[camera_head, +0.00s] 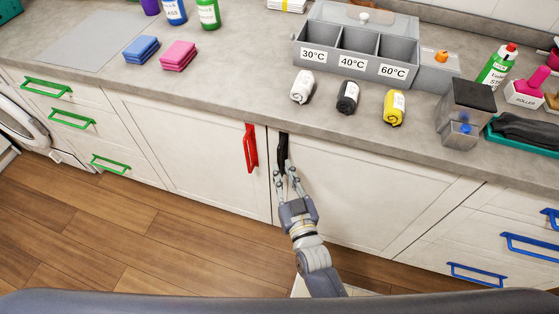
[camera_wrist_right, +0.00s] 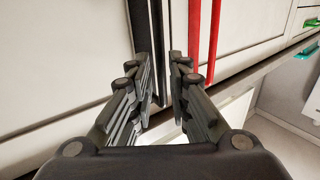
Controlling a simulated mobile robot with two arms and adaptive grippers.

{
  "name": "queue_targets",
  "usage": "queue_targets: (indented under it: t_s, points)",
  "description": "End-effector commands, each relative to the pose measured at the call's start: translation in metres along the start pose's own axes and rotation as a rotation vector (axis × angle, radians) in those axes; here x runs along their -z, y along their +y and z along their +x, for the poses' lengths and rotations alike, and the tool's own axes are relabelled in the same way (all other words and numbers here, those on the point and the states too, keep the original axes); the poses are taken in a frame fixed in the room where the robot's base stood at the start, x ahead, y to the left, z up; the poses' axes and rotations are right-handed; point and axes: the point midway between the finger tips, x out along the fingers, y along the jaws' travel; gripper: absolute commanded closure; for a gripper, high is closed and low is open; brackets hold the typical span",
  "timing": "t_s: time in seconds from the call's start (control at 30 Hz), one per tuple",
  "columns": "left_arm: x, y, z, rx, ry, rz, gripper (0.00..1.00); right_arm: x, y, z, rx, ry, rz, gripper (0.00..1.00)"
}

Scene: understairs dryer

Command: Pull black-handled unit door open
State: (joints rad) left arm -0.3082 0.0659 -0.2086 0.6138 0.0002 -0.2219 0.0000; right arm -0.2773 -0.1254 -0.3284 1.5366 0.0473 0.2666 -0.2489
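The black handle (camera_head: 283,148) is a vertical bar at the upper left edge of a white unit door (camera_head: 365,195). The door looks closed, flush with the cabinet front. My right gripper (camera_head: 285,172) is open at the lower end of the black handle, with one finger on each side of the handle's line. In the right wrist view the black handle (camera_wrist_right: 147,35) runs down into the gap between the spread fingers of my right gripper (camera_wrist_right: 167,75). I cannot tell whether a finger touches it. My left gripper is not in view.
A red handle (camera_head: 250,148) on the adjacent white door is close to the left of my right gripper. Drawers with green handles (camera_head: 72,118) are at left, and with blue handles (camera_head: 528,245) at right. The worktop (camera_head: 230,75) overhangs the doors. Wooden floor (camera_head: 150,230) is clear at left.

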Motion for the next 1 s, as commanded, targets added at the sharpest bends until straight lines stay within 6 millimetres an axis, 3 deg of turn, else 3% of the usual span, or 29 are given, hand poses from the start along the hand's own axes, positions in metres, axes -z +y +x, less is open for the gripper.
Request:
queue_targets:
  t_s: [0.1,0.3,0.63,0.7,1.0]
  points:
    - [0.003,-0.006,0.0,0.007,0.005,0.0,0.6,0.0,0.0,0.021,0.0,0.0,0.0,0.83]
    - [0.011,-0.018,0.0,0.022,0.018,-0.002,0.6,-0.001,0.0,0.039,0.0,-0.002,-0.001,0.83]
    - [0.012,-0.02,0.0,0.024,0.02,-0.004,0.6,-0.001,0.0,0.042,0.0,-0.003,0.0,0.83]
    - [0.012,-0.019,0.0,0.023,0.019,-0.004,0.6,-0.001,0.0,0.042,0.0,-0.003,0.0,0.99]
    - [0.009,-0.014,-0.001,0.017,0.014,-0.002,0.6,-0.001,-0.001,0.04,0.004,-0.003,-0.001,1.0]
